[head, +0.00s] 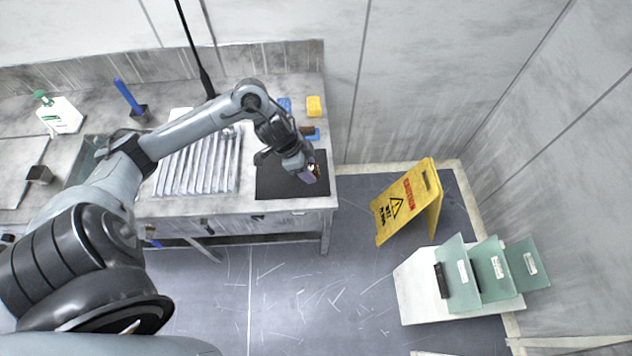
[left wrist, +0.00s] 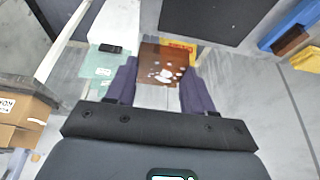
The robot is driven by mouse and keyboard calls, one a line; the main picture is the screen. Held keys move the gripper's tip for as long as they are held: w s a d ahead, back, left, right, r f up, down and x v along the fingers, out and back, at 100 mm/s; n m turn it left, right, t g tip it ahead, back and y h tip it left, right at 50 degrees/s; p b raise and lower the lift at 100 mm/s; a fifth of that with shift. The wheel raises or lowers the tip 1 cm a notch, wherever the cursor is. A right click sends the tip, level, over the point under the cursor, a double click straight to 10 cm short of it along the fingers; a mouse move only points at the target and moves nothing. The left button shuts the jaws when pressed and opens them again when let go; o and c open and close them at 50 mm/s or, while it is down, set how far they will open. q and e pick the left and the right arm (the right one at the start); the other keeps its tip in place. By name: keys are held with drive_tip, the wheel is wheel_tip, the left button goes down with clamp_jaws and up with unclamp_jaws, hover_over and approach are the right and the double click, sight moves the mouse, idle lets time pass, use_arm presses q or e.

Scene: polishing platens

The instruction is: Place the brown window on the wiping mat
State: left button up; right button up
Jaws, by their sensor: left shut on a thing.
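The brown window (left wrist: 161,64) is a small, square, see-through plate with white specks. In the left wrist view it stands between the two purple fingers of my left gripper (left wrist: 160,88), which is shut on it. In the head view my left gripper (head: 308,173) is over the right part of the wiping mat, and only a small brown bit of the window (head: 317,171) shows. The wiping mat (head: 277,181) is a dark flat rectangle at the right end of the bench. Its dark surface also shows at the top of the left wrist view (left wrist: 205,14). My right gripper is out of view.
A ribbed rack (head: 200,166) lies left of the mat. Blue, brown and yellow blocks (head: 314,106) sit behind it. A yellow wet-floor sign (head: 410,203) and a white stand with green glass plates (head: 425,293) are on the floor to the right. The mat's visible surface is clear.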

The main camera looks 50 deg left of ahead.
use_arm(q)
drive_tip(key=shift+s+d+f+b, duration=0.1)
drive_tip(key=shift+d+f+b, duration=0.2)
drive_tip(key=shift+d+f, duration=0.45)
drive_tip(key=shift+s+f, duration=0.15)
drive_tip(key=shift+f, duration=0.2)
drive_tip(key=a, duration=0.1)
drive_tip(key=a+f, duration=0.1)
drive_tip(key=shift+s+a+f, duration=0.2)
drive_tip(key=shift+s+a, duration=0.15)
drive_tip(key=a+f, duration=0.1)
drive_tip(key=a, duration=0.2)
drive_tip(key=a+f+b, duration=0.1)
drive_tip(key=a+f, duration=0.1)
drive_tip(key=w+a+f, duration=0.1)
drive_tip(key=a+f, duration=0.1)
drive_tip(key=a, duration=0.1)
drive_tip(key=shift+w+a+b, duration=0.1)
drive_tip(key=shift+a+b, duration=0.2)
drive_tip(key=shift+b, duration=0.1)
drive_tip(key=shift+a+f, duration=0.35)
drive_tip(key=shift+a, duration=0.05)
drive_tip(key=shift+f+b, duration=0.3)
drive_tip(key=shift+f, duration=1.65)
drive_tip(key=shift+f, duration=0.15)
drive_tip(key=o, duration=1.1)
